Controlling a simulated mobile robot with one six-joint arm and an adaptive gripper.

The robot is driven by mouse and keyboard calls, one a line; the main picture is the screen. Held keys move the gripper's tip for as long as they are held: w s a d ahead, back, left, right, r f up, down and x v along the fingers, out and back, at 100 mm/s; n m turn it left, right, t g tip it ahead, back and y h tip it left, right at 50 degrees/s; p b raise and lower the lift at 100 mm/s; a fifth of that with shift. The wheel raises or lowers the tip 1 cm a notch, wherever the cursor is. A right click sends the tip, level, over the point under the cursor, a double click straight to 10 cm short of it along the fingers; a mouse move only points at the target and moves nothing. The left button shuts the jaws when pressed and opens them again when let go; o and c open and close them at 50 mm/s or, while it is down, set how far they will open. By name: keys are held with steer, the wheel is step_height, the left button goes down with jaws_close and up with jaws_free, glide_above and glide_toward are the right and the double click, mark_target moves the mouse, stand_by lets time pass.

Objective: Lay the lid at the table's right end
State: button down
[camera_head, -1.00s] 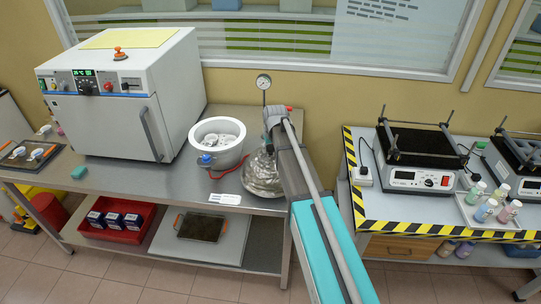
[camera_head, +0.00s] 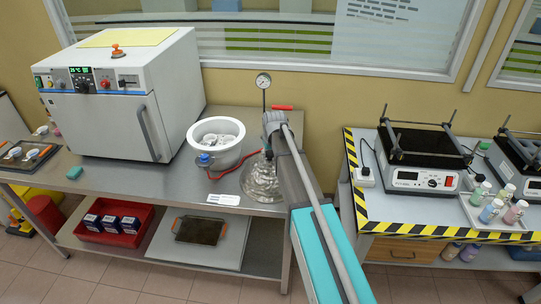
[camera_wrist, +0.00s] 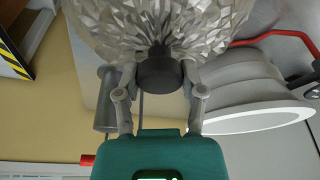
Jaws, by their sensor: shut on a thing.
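The lid (camera_head: 262,183) is clear and faceted, with a dark knob. In the head view it is at the right end of the steel table (camera_head: 180,181), partly hidden by my arm. In the wrist view the lid (camera_wrist: 165,25) fills the top of the picture. My gripper (camera_wrist: 158,72) is shut on its black knob, one finger on each side. The head view does not clearly show whether the lid touches the tabletop.
A white vessel (camera_head: 199,133) stands left of the lid, with a red hose beside it. A gauge (camera_head: 263,81) on a stem rises behind. A white oven (camera_head: 125,105) stands further left. A label card (camera_head: 223,199) lies at the front edge. A striped-edge bench (camera_head: 390,222) is on the right.

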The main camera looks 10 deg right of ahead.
steer(key=shift+f, duration=0.15)
steer(key=shift+c, duration=1)
jaws_free()
steer(key=shift+r, duration=0.2)
steer(key=p+v, duration=1.1)
steer(key=v, duration=0.1)
steer(key=shift+p, duration=0.3)
steer(key=s+m+g, duration=0.1)
steer(key=s+g, duration=0.2)
steer(key=s, duration=2.3)
steer(key=shift+f+m, duration=0.3)
steer(key=shift+f, duration=0.05)
